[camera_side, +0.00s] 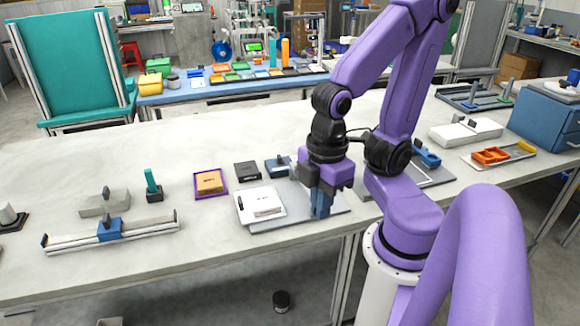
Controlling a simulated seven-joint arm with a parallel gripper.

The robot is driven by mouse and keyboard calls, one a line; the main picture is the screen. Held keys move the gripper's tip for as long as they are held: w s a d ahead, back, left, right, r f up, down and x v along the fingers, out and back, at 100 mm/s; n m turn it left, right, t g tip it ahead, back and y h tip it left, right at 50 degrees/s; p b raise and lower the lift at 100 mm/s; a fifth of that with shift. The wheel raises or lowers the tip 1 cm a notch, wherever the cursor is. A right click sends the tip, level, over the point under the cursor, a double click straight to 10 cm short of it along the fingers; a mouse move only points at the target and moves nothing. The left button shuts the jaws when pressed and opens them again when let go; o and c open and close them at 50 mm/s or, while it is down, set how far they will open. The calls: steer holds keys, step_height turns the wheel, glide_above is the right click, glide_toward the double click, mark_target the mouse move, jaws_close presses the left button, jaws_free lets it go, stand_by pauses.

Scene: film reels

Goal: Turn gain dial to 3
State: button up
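My gripper (320,212) points straight down, with its blue fingers low over the right part of a flat grey plate (290,217). The fingers look close together, but I cannot tell whether they are shut or hold anything. I cannot pick out the gain dial or its numbers for certain; it may be hidden behind the fingers. A white panel (262,212) with small dark markings and a small dark upright piece lies on the plate's left part, left of my gripper.
Left of the plate stand an orange block in a purple tray (210,183), a black box (247,171) and a teal-handled piece (152,183). A rail with a blue slider (110,230) lies further left. Orange trays (490,156) lie at right. The table's front edge is close to the plate.

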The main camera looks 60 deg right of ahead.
steer(key=o, duration=0.5)
steer(key=shift+w, duration=0.15)
steer(key=o, duration=0.4)
steer(key=shift+m, duration=0.7)
steer(key=w, duration=0.5)
steer(key=shift+w+a+r, duration=0.1)
steer(key=shift+r, duration=0.3)
steer(key=w+d+r+m, duration=0.1)
steer(key=w+d+m, duration=0.1)
steer(key=w+d, duration=0.55)
steer(key=w+d+m, duration=0.2)
steer(key=w+d, duration=0.2)
steer(key=w, duration=0.6)
steer(key=w+d+m, duration=0.3)
steer(key=w+d, duration=0.1)
steer(key=d, duration=1.1)
steer(key=s+d+f+m, duration=0.1)
steer(key=s+d+f, duration=0.1)
steer(key=d, duration=0.6)
steer(key=s+d+f+m, duration=0.1)
steer(key=s+d, duration=0.1)
steer(key=d, duration=0.7)
steer(key=f, duration=1.6)
steer(key=shift+a+f, duration=0.3)
steer(key=shift+f, duration=0.1)
steer(key=c, duration=1)
